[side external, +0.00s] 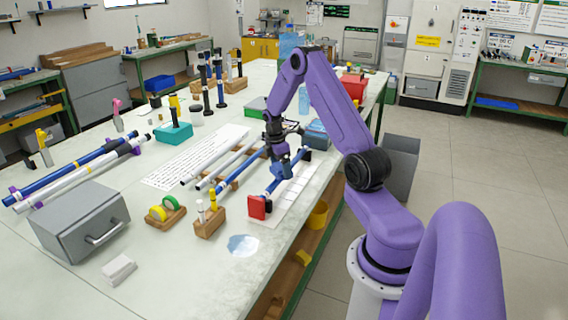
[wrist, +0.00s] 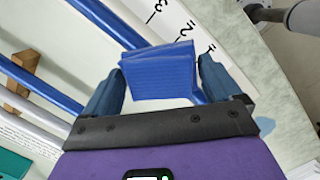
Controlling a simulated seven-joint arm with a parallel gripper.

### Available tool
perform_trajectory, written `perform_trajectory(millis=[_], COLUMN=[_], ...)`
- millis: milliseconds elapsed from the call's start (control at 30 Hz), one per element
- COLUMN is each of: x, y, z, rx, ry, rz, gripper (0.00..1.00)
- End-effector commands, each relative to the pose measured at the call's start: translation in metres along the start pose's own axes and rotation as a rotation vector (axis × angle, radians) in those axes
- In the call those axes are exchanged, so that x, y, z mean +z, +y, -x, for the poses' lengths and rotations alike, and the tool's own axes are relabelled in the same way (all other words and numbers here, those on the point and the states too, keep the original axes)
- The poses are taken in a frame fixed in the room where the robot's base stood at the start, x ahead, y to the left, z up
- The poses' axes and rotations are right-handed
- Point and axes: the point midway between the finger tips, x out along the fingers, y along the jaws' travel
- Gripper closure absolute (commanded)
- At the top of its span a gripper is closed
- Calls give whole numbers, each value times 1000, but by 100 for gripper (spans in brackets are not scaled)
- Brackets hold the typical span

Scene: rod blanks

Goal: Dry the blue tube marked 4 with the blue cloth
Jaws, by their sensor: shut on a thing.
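My gripper (side external: 281,160) is shut on a folded blue cloth (wrist: 157,72), which sits between the two fingers in the wrist view. In that view a blue tube (wrist: 108,22) runs diagonally beneath the cloth and shows again past its lower right side. I cannot tell whether cloth and tube touch. In the side view this blue tube (side external: 270,189) lies between a red block (side external: 257,207) and a dark support (side external: 306,154), with my gripper over its middle. A second blue tube (wrist: 38,84) lies to the left. No mark 4 is readable on either.
A white strip with numbers (wrist: 182,22) lies beside the tube. Pale rods (side external: 216,161) lie to the left on wooden supports. A small wooden stand (side external: 209,222) and a pale blue patch (side external: 243,245) are nearer the front. The table edge is close on the right.

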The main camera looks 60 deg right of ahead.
Motion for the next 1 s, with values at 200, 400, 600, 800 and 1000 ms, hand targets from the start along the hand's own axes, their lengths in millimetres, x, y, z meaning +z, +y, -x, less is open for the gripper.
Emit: perform_trajectory(millis=[200,400,600,800,1000], x=[-16,-30,-23,-8,6], y=[-14,-25,-19,-7,4], z=[2,4,3,1,-2], rx=[-3,-3,-1,-2,-1], ry=[0,0,0,0,0], rz=[2,2,-4,-2,-4], gripper=[37,37,37,37,37])
